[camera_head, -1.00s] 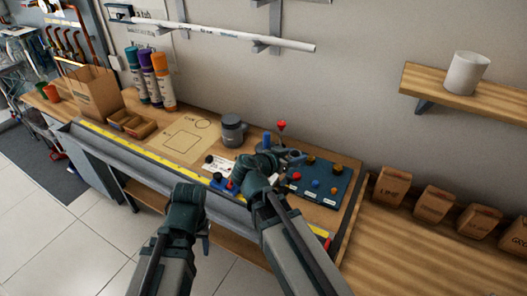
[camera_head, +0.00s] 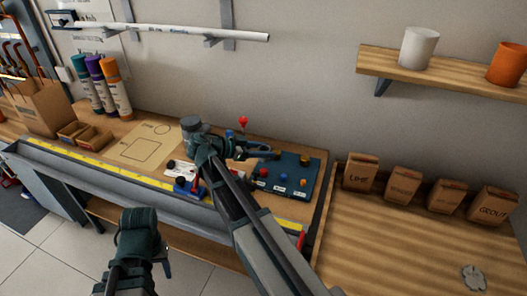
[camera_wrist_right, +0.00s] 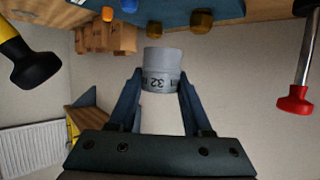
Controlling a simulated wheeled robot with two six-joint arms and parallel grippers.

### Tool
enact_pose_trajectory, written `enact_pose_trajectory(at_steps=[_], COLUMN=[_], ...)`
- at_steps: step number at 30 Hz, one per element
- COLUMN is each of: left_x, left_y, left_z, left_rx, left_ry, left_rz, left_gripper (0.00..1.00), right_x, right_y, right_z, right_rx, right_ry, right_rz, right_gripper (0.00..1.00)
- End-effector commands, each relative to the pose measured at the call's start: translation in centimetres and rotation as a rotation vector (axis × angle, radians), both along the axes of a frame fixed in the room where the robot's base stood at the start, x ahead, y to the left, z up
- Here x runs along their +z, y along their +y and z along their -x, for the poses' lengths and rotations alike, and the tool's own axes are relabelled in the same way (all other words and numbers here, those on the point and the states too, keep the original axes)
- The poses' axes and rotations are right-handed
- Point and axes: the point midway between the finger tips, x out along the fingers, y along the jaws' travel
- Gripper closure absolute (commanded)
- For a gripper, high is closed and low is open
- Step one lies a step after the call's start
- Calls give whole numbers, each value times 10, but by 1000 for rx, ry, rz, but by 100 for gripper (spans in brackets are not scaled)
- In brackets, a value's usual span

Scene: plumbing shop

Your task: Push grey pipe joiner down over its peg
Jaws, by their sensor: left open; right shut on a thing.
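The grey pipe joiner (camera_wrist_right: 163,67) is a short cylinder with dark printing that shows upside down in the right wrist view. My right gripper (camera_wrist_right: 160,92) is shut on it. In the head view my right gripper (camera_head: 264,152) is at the rear left part of the dark blue peg board (camera_head: 300,192); the joiner is hard to make out there. The board's edge and brass-coloured pegs (camera_wrist_right: 201,22) show at the top of the wrist view, apart from the joiner. I cannot tell which peg is the joiner's. My left gripper (camera_head: 164,256) is open and empty, in front of the bench.
A red-topped tool (camera_head: 243,121) stands behind the board, and its red end (camera_wrist_right: 293,104) shows in the wrist view. A grey jar (camera_head: 190,124) is partly behind my right arm. Paper bags (camera_head: 402,183) stand to the right. The wooden counter before them is mostly clear.

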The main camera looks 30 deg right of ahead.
Motion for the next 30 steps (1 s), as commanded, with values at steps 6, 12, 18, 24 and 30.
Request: enact_pose_trajectory(at_steps=[6, 12, 18, 24, 30], left_x=[-18, -37, -48, -47, -47], left_y=[0, 0, 0, 0, 0], left_z=[0, 0, 0, 0, 0], left_rx=[0, 0, 0, 0, 0], left_ry=[0, 0, 0, 0, 0], left_rz=[0, 0, 0, 0, 0], left_gripper=[50, 50, 50, 50, 50], right_x=[-18, -37, -48, -47, -47], right_y=[0, 0, 0, 0, 0], right_z=[0, 0, 0, 0, 0], right_rx=[2, 2, 2, 2, 2], right_ry=[0, 0, 0, 0, 0], right_rz=[0, 0, 0, 0, 0], right_gripper=[100, 100, 100, 100, 100])
